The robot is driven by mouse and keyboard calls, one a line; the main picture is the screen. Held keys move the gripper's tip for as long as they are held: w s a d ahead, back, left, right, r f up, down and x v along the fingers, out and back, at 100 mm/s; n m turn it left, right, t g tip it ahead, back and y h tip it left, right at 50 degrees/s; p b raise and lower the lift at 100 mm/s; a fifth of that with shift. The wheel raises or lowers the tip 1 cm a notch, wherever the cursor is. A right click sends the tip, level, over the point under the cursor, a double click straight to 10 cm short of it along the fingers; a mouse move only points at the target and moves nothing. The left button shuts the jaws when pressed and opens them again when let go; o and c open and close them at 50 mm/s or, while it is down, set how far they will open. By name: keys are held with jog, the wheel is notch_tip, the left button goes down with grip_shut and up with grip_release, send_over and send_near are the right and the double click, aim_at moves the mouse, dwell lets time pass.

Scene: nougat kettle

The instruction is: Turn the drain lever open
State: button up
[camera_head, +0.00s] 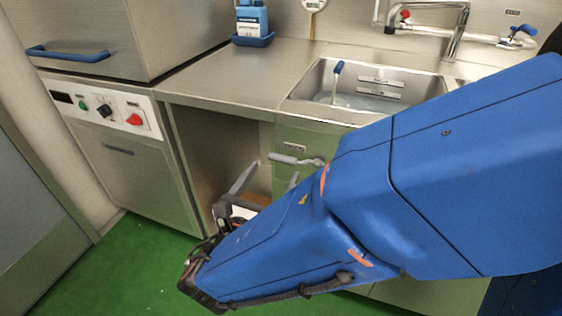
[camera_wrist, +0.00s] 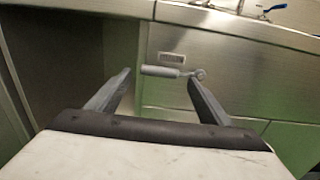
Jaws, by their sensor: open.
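The grey drain lever (camera_head: 296,160) sticks out level from the front of the cabinet below the sink, with its handle end toward the left. It also shows in the wrist view (camera_wrist: 160,72), lying crosswise just beyond my fingertips. My gripper (camera_wrist: 158,78) is open and empty, its two fingers on either side of the lever's length and apart from each other. In the head view my gripper (camera_head: 240,183) is partly hidden by my blue arm, with one finger seen left of the lever. I cannot tell whether a finger touches the lever.
The sink (camera_head: 365,95) holds water and a blue-tipped upright handle (camera_head: 337,82). A steel machine (camera_head: 115,40) with a blue handle stands at the left above a control panel (camera_head: 103,112). Open space lies under the counter (camera_head: 235,78). A blue bottle (camera_head: 252,18) stands at the back.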

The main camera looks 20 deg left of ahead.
aim_at(282, 159)
jog(key=shift+w+d, duration=0.2)
jog(key=shift+w, duration=2.4)
jog(key=shift+c, duration=0.6)
jog(key=c, duration=1.4)
